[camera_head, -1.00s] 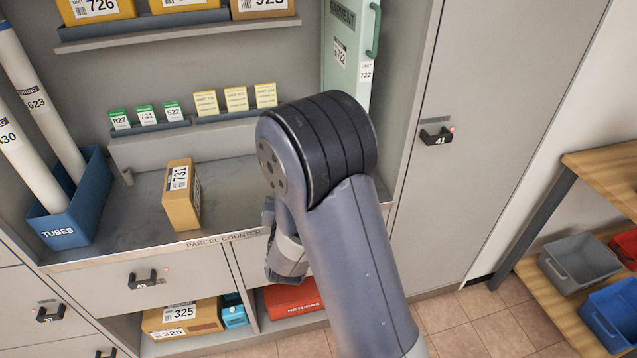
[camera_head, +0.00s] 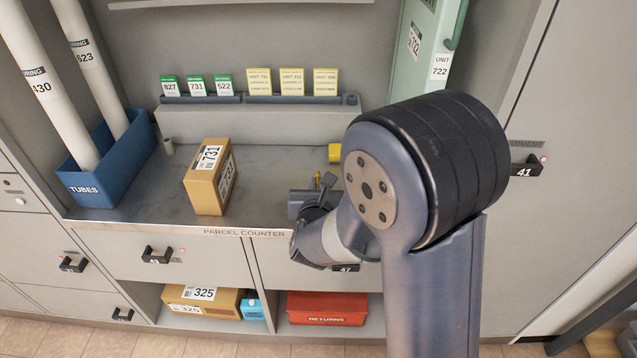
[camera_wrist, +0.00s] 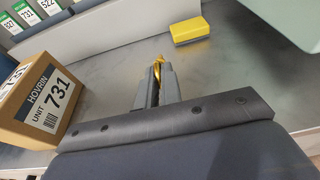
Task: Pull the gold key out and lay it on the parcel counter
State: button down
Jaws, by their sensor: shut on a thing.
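The gold key (camera_head: 318,179) is a small gold piece at the end of my gripper (camera_head: 316,192) in the head view. In the wrist view, my gripper (camera_wrist: 157,80) is shut on the key (camera_wrist: 159,66), whose gold part sticks out past the fingertips. Both are over the grey metal parcel counter (camera_head: 262,185), right of its middle and near the front edge. I cannot tell whether the key touches the counter. My arm hides the counter's right end.
A brown box marked 731 (camera_head: 208,178) stands on the counter left of my gripper. A yellow block (camera_head: 335,153) lies behind the key. A blue tubes bin (camera_head: 110,175) is at the far left. A raised ledge with cards (camera_head: 260,123) runs along the back. Bare counter lies between box and gripper.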

notch_tip(320, 180, down, 5)
jog(key=b, duration=0.3)
jog(key=shift+r, duration=0.1)
notch_tip(320, 180, down, 3)
jog(key=b, duration=0.3)
jog(key=shift+r, duration=0.15)
jog(key=c, duration=1.5)
grip_release()
jog(key=shift+v, duration=4.6)
